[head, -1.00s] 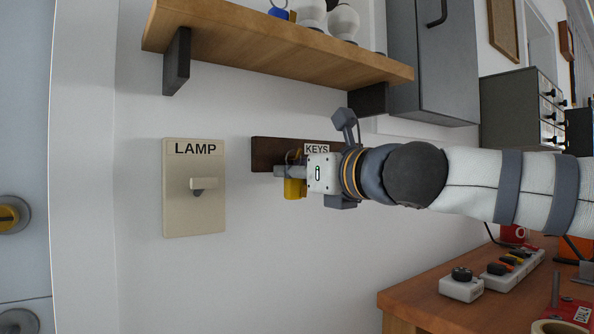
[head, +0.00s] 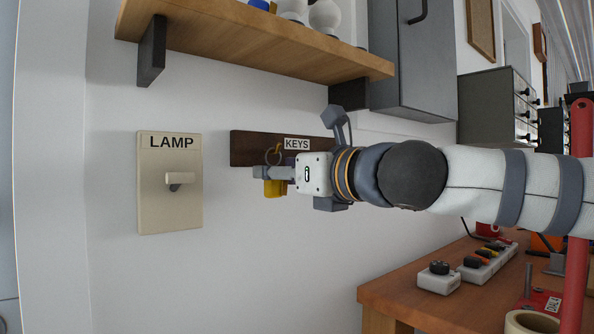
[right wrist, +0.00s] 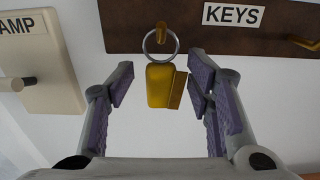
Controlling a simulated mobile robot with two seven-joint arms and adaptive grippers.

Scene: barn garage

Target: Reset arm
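My right gripper (right wrist: 160,105) is open in the right wrist view, with its purple-padded fingers apart on both sides of a yellow key fob (right wrist: 160,86). The fob hangs by a metal ring from a hook on the dark wooden key board (right wrist: 285,28) labelled KEYS. Neither finger appears to touch it. In the head view my right arm comes in from the right, and its gripper (head: 262,172) is in front of the key board (head: 250,148). The yellow fob (head: 275,188) is partly hidden there. My left gripper does not show.
A beige LAMP switch plate (head: 170,215) with a lever is on the wall to the left. A wooden shelf (head: 240,40) is above the arm. A workbench (head: 405,290) with a power strip (head: 488,265) is at lower right. A red pole (head: 580,200) stands at far right.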

